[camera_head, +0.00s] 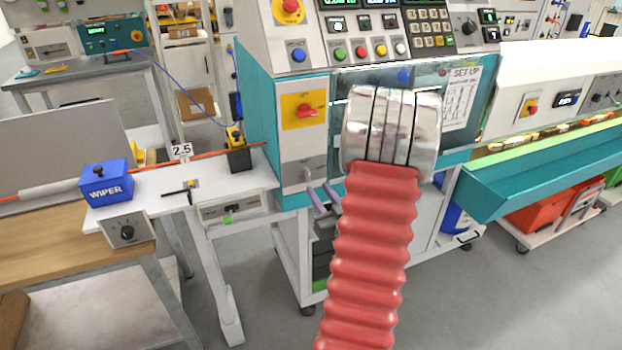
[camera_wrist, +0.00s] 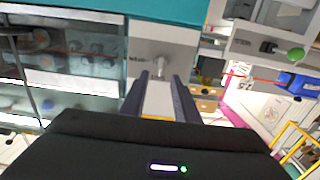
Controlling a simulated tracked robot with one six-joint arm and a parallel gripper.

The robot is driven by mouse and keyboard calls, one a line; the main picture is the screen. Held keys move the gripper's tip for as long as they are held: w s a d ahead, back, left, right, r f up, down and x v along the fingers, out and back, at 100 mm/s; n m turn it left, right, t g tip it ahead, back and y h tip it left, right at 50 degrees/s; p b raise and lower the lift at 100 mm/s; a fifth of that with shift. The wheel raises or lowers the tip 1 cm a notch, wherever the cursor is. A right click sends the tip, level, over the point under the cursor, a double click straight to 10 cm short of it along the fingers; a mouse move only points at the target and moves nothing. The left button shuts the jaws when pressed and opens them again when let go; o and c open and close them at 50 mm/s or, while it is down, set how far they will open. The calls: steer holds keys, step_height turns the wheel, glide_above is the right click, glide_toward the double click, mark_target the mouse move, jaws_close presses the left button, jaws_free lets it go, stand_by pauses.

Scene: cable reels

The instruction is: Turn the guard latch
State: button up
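The guard latch looks to be a small grey metal handle (camera_head: 308,174) low on the light panel of the teal machine, below a red rotary switch on a yellow plate (camera_head: 304,111). In the wrist view the handle (camera_wrist: 160,62) is straight ahead, just beyond my fingertips. My gripper (camera_head: 319,187) is just below and right of the handle in the head view. In the wrist view my gripper (camera_wrist: 161,76) has its two dark fingers apart with nothing between them. I see no contact with the handle. The clear guard window (camera_wrist: 75,55) is left of the panel.
My arm covers part of the machine front in the head view. A white bench carries a blue wiper box (camera_head: 106,183) and an orange cable (camera_head: 215,152) at the left. A teal trough (camera_head: 540,180) extends at the right. Grey floor is clear in front.

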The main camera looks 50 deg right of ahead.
mark_target(310, 176)
steer(key=x, duration=0.7)
steer(key=shift+w+d, duration=0.1)
steer(key=shift+w, duration=0.15)
steer(key=shift+c, duration=0.4)
steer(key=shift+s+d, duration=0.1)
jaws_close()
